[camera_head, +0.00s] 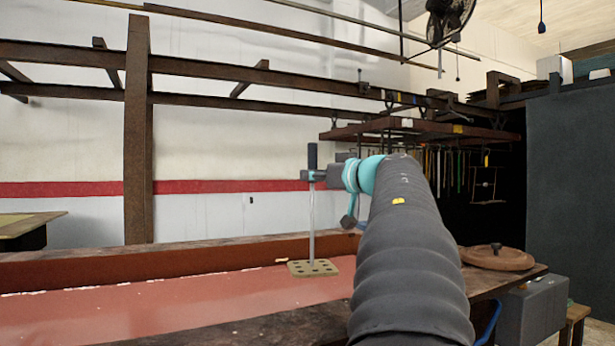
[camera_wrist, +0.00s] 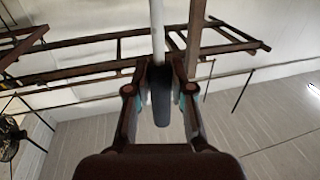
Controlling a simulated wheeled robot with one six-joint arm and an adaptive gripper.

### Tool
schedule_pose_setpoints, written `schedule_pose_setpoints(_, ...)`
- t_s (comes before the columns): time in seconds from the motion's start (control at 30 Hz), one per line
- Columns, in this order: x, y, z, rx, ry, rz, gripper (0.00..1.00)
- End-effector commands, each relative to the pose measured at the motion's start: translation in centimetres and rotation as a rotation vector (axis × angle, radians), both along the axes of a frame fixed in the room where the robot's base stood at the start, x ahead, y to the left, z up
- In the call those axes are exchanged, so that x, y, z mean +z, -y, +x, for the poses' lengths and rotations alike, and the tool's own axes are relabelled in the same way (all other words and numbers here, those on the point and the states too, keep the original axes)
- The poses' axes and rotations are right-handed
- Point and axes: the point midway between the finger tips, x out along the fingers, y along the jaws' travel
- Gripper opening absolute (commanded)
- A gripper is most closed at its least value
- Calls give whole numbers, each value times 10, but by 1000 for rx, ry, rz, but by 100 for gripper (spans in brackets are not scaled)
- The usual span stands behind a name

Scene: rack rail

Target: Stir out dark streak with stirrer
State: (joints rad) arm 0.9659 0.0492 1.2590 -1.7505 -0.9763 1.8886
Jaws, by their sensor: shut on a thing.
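The stirrer has a dark handle (camera_head: 312,157), a thin pale shaft (camera_head: 312,222) and a tan perforated plate (camera_head: 313,268) at its foot. It stands upright over the long trough of reddish liquid (camera_head: 190,308). The plate shows whole; I cannot tell whether it touches the liquid. In the wrist view, the pale shaft (camera_wrist: 157,30) and the dark handle (camera_wrist: 162,110) show between the fingers. I make out no clear dark streak; my arm hides part of the trough's right side.
The trough's brown far wall (camera_head: 150,263) runs behind the plate. A round wooden lid (camera_head: 497,257) lies on the right end. A wooden post (camera_head: 138,130) and overhead rails stand behind. A hanging rack (camera_head: 430,130) with tools is beyond my arm. The trough's left side is open.

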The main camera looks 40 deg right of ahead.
Motion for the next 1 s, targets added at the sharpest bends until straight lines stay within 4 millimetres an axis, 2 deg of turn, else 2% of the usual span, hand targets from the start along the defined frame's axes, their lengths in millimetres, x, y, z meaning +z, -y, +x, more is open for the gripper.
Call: schedule_pose_setpoints(1.0,1,-30,-128,-4,1,-2,0)
